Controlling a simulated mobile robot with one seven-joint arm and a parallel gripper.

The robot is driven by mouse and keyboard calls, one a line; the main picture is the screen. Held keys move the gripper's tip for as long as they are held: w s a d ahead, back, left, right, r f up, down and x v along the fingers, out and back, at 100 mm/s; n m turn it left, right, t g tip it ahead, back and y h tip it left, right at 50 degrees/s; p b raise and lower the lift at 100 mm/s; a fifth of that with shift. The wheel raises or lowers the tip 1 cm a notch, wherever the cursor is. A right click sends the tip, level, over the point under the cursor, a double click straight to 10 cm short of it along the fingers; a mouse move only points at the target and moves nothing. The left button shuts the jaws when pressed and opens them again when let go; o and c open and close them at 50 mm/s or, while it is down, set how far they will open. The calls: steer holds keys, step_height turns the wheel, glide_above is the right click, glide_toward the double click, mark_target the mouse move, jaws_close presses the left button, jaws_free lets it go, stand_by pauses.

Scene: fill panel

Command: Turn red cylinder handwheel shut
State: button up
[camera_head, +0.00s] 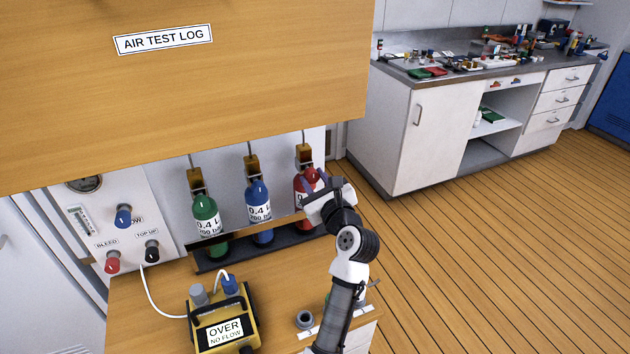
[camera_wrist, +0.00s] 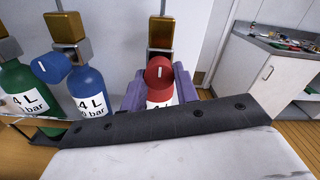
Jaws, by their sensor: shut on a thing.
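The red cylinder (camera_head: 299,190) stands at the right end of a row of three in a rack. Its red handwheel (camera_head: 312,174) faces outward near the top, below a brass block. In the wrist view the handwheel (camera_wrist: 159,73) shows a white mark standing nearly upright on its face. My gripper (camera_head: 318,186) is at the red cylinder. Its purple fingers (camera_wrist: 160,88) are on both sides of the handwheel and shut on it. The lower part of the red cylinder is partly hidden by my gripper.
A green cylinder (camera_head: 206,214) and a blue cylinder (camera_head: 258,208) stand to the left. A wooden panel (camera_head: 180,90) hangs above. A yellow device (camera_head: 222,315) sits on the bench below. A cluttered counter (camera_head: 450,75) is at the back right, with open floor before it.

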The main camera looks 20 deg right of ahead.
steer(key=o, duration=1)
steer(key=s+b, duration=0.2)
steer(key=s, duration=0.5)
steer(key=s+b, duration=0.2)
steer(key=s, duration=0.4)
steer(key=shift+s+d, duration=0.2)
steer(key=shift+s, duration=0.2)
